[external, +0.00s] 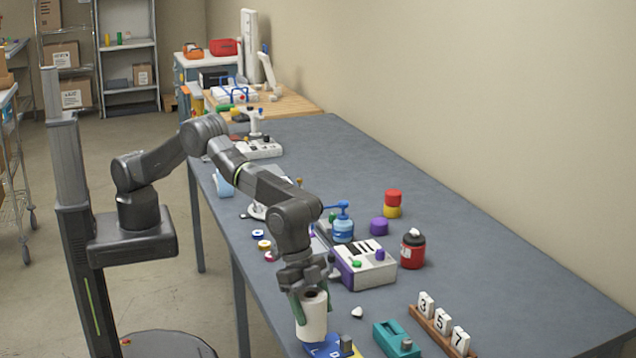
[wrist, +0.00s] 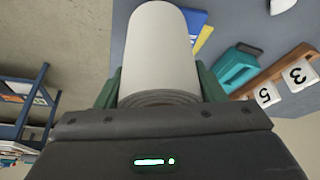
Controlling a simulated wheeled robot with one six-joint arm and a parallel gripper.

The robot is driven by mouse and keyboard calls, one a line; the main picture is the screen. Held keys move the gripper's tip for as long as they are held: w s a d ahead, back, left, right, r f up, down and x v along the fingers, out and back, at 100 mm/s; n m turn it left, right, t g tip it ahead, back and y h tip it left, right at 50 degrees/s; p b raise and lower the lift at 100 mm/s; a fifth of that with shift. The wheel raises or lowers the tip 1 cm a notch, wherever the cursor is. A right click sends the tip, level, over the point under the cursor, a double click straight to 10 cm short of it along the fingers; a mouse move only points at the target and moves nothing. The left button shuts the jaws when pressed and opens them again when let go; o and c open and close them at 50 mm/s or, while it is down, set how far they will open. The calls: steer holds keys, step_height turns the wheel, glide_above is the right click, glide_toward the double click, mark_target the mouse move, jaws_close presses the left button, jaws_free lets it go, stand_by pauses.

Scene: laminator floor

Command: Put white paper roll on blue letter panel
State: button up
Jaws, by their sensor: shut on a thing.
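My gripper (external: 311,303) is shut on the white paper roll (external: 313,322), with a green finger on either side of it. In the wrist view the roll (wrist: 160,50) fills the middle between the green fingers (wrist: 158,88). The blue panel (external: 325,348) lies on the table's near edge, just below and behind the roll, with a yellow part on it. The roll covers part of it, and I cannot tell whether they touch. The panel (wrist: 197,20) also shows in the wrist view.
A teal tool (external: 396,338) and a wooden rack with number blocks (external: 440,325) stand right of the panel. A white and purple control box (external: 364,264) and a red jar (external: 412,250) stand behind. The table's right side (external: 520,270) is clear.

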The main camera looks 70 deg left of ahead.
mark_target(313, 317)
steer(key=shift+f, duration=1.35)
steer(key=shift+f, duration=0.1)
steer(key=shift+f, duration=0.15)
steer(key=o, duration=1.1)
steer(key=shift+r, duration=0.35)
steer(key=b+v, duration=0.2)
steer(key=v, duration=0.9)
steer(key=shift+a+r, duration=0.15)
steer(key=shift+r, duration=0.25)
